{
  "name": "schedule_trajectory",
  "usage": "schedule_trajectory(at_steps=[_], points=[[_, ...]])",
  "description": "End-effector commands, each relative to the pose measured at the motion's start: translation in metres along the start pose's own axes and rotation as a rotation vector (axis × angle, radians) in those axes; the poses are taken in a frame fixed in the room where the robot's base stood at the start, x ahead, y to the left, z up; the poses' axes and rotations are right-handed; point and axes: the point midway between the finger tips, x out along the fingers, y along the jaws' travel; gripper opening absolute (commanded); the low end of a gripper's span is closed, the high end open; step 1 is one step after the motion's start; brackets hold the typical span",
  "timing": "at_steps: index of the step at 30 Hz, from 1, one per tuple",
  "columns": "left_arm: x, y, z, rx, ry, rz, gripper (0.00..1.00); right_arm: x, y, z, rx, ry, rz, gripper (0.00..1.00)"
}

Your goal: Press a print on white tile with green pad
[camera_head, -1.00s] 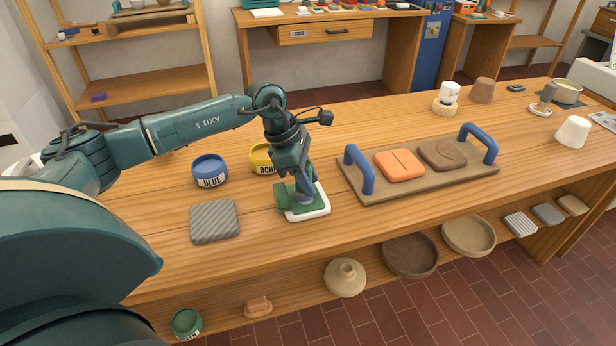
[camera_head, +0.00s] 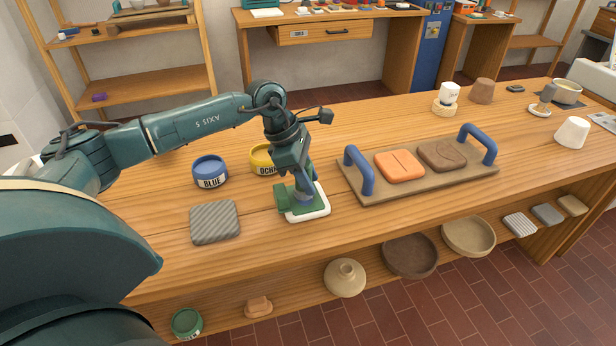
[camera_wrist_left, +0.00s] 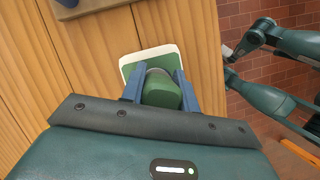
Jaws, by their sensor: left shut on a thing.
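The white tile (camera_head: 320,213) lies flat on the workbench near its front edge; its pale rim also shows in the left wrist view (camera_wrist_left: 176,48). The green pad (camera_head: 300,207) has a flat green plate over the tile and a rounded green handle (camera_wrist_left: 161,90). My left gripper (camera_head: 303,188) points down, with its blue fingers shut on the handle. The plate looks flat over the tile, with the white rim showing around it. The tile's face under the plate is hidden. I cannot tell how firmly they touch.
A grey ribbed tile (camera_head: 214,221) lies left of the pad. A blue pot (camera_head: 210,171) and an ochre pot (camera_head: 263,159) stand behind. A board with blue handles (camera_head: 418,169) and two clay tiles lies to the right. The bench's front edge is close.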

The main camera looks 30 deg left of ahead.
Motion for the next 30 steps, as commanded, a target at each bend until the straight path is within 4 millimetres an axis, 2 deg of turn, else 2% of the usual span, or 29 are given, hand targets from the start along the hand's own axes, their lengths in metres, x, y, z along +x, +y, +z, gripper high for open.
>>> schedule_trajectory(at_steps=[1, 19, 30], points=[[-0.007, 0.0, 0.003, 0.0, -0.001, 0.002, 0.04, -0.003, -0.001, -0.005, 0.0, 0.0, 0.0, 0.36], [-0.052, 0.001, 0.022, 0.0, -0.001, 0.002, 0.04, -0.017, -0.005, -0.032, 0.0, 0.001, 0.0, 0.36], [-0.056, 0.0, 0.024, 0.0, -0.001, 0.002, 0.04, -0.018, -0.005, -0.033, 0.0, 0.001, 0.0, 0.36]])
